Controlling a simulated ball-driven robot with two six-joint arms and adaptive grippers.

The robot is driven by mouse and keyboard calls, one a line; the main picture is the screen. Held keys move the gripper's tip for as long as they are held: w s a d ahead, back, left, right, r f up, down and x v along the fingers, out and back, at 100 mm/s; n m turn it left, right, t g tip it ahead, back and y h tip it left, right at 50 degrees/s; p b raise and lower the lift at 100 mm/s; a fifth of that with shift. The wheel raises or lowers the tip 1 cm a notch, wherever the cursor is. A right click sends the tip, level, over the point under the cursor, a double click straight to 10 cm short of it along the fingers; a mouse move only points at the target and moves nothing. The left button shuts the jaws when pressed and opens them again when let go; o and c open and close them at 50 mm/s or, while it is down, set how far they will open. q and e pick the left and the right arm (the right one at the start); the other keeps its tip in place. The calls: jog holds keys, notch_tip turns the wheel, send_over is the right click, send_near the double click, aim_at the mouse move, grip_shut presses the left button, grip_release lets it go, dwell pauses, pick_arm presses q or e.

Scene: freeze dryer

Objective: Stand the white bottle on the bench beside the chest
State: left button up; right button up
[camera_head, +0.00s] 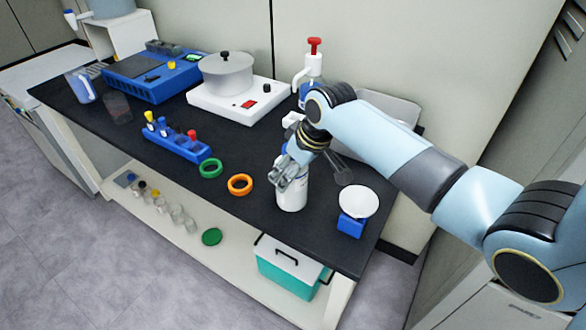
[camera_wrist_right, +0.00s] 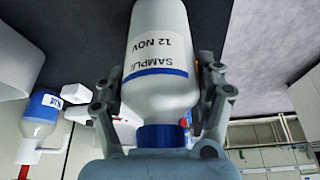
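The white bottle (camera_head: 292,196) is upright at the front of the black bench (camera_head: 262,214). I cannot tell whether its base touches the bench top. My right gripper (camera_head: 290,176) comes down on it from above and hides its upper part. In the right wrist view the bottle (camera_wrist_right: 160,40) shows a "SAMPLE 12 NOV" label and a blue cap near the palm. The fingers of the right gripper (camera_wrist_right: 160,95) close against both its sides. A teal chest (camera_head: 284,275) with a white lid and dark handle is below the bench top, at the front. My left gripper is not in view.
An orange ring (camera_head: 240,185) and a green ring (camera_head: 210,168) lie left of the bottle. A blue stand with a white dish (camera_head: 358,202) is to its right.

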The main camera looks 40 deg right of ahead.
jog(key=o, duration=0.5)
jog(key=v, duration=1.2)
jog(key=shift+w+r+p, duration=0.1)
jog(key=shift+r+p, duration=0.05)
jog(key=shift+p, duration=0.2)
